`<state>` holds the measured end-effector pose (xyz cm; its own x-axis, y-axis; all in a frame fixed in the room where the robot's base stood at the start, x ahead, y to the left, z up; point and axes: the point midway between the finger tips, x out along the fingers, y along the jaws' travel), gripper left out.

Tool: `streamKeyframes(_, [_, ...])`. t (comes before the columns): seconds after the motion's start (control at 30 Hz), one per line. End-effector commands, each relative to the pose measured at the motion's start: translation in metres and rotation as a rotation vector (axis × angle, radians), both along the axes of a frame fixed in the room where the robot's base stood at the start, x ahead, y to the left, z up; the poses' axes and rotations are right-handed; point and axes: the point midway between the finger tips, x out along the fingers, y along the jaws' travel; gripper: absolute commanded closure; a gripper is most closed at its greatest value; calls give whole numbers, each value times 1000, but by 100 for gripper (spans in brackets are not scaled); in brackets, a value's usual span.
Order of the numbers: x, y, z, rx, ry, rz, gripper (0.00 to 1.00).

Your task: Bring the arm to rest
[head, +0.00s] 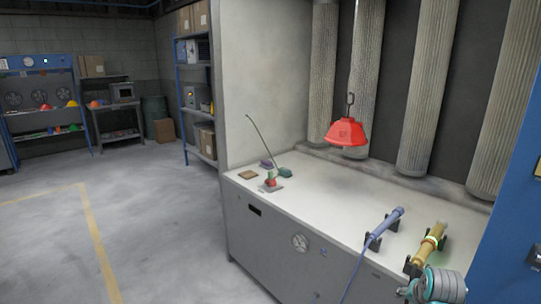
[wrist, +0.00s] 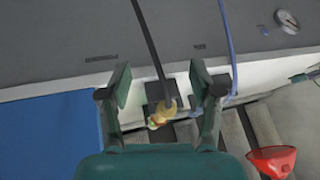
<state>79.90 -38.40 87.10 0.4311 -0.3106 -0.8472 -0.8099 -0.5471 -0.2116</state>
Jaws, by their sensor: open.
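My gripper (wrist: 161,76) is open in the wrist view, its two green fingers spread wide with nothing gripped. Past the fingers, and apart from them as far as I can tell, is a tan tool (wrist: 168,106) with a dark line running up from it. In the head view, a teal and grey part of my arm shows at the bottom right corner; the fingers cannot be made out there. The tan tool (head: 430,243) lies in a black cradle on the bench, just beyond that part.
A blue tool (head: 385,226) with a cable lies in another cradle on the white bench (head: 330,205). A red hood (head: 346,132) hangs from a hook above it. A blue panel (head: 515,215) stands close on the right. The floor at left is clear.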

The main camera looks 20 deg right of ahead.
Motion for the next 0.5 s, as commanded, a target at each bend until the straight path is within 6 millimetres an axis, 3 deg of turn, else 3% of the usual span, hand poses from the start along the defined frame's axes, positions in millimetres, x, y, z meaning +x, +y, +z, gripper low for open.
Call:
streamKeyframes(0.03, [-3, 17, -19, -10, -5, 26, 36])
streamKeyframes(0.2, [-12, 68, -64, -64, -48, 111, 36])
streamKeyframes(0.5, [-52, 156, -119, -159, -130, 257, 36])
